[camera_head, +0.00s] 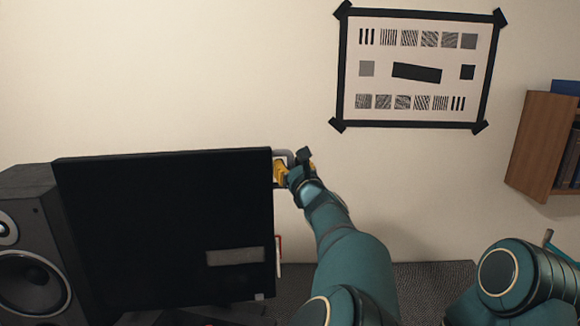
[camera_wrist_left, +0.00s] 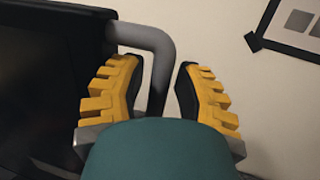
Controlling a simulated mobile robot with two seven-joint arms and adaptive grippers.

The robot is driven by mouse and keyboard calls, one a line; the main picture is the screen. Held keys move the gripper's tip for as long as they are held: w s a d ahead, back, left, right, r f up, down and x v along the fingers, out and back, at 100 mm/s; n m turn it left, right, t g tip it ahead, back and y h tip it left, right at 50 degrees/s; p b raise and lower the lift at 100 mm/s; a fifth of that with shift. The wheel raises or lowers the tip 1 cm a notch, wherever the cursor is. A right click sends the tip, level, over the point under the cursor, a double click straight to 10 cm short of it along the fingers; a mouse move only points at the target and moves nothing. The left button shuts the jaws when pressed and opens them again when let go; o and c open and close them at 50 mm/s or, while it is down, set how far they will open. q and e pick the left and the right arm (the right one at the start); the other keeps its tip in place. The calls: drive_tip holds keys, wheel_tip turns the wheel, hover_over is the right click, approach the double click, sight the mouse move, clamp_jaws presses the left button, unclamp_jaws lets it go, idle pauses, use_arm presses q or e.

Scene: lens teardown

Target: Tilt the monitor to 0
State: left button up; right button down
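The monitor (camera_head: 165,225) is a large dark panel at the left of the head view, its top edge close to level in the picture. A grey bent handle (camera_wrist_left: 158,50) stands out from its side edge in the wrist view. The handle also shows in the head view at the monitor's upper right (camera_head: 283,153). My left gripper (camera_wrist_left: 157,82) has its yellow fingers apart on either side of the handle. A gap shows between the bar and the right finger; contact with the left finger is unclear. My right gripper is out of view.
A speaker (camera_head: 30,245) stands close at the monitor's left. A framed test chart (camera_head: 417,95) hangs on the wall, and a wooden shelf (camera_head: 540,145) is at the far right. A dark grey surface (camera_head: 435,285) lies below.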

use_arm(q)
drive_tip(key=v, duration=1.2)
